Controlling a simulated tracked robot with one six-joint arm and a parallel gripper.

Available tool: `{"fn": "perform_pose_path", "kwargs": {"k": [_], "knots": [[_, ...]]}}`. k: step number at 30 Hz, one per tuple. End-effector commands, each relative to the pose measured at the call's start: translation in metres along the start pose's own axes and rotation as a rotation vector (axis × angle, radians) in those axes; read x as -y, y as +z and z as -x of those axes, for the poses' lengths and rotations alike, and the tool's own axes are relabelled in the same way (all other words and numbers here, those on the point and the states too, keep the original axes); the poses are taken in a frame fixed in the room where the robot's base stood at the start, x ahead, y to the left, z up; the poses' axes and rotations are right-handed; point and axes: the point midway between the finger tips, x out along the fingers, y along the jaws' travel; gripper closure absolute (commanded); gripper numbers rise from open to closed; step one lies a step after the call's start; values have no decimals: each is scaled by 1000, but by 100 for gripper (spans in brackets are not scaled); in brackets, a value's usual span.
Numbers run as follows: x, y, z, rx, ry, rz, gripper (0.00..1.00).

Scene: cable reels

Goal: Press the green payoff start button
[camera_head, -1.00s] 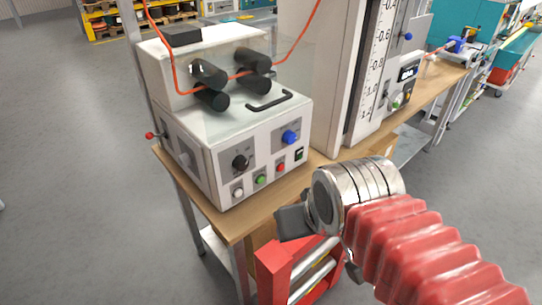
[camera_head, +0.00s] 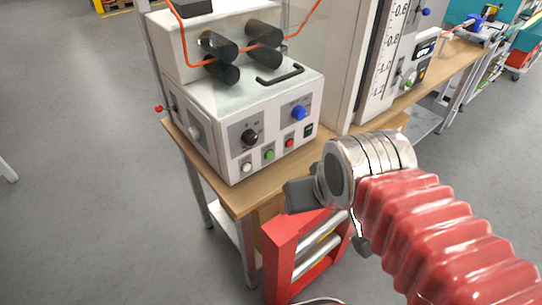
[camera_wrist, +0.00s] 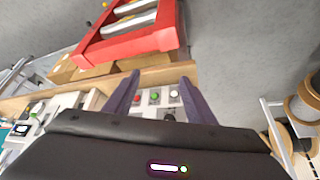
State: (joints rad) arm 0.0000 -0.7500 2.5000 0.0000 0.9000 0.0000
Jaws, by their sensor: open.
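The green button (camera_head: 268,154) is on the lower front panel of a white payoff box (camera_head: 215,115). It sits between a white button (camera_head: 247,167) and a red button (camera_head: 290,143). In the head view my gripper (camera_head: 305,195) is in front of the box, low and to the right of the buttons, apart from them. In the wrist view the two dark fingers of my gripper (camera_wrist: 159,79) are spread and empty. The green button (camera_wrist: 154,96) shows between them, with the red button to its left and the white one to its right.
A black knob (camera_head: 250,137) and a blue knob (camera_head: 299,113) are above the buttons. The box stands on a wooden bench (camera_head: 240,202). A red frame with metal rollers (camera_head: 283,250) stands below my gripper. A tall scaled column (camera_head: 345,70) rises to the right.

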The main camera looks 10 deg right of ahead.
Motion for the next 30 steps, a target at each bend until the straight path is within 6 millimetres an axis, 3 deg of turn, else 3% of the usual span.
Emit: {"fn": "perform_pose_path", "kwargs": {"k": [6, 27, 30], "knots": [[0, 0, 0, 0, 0, 0, 51], [0, 0, 0, 0, 0, 0, 100], [0, 0, 0, 0, 0, 0, 100]]}}
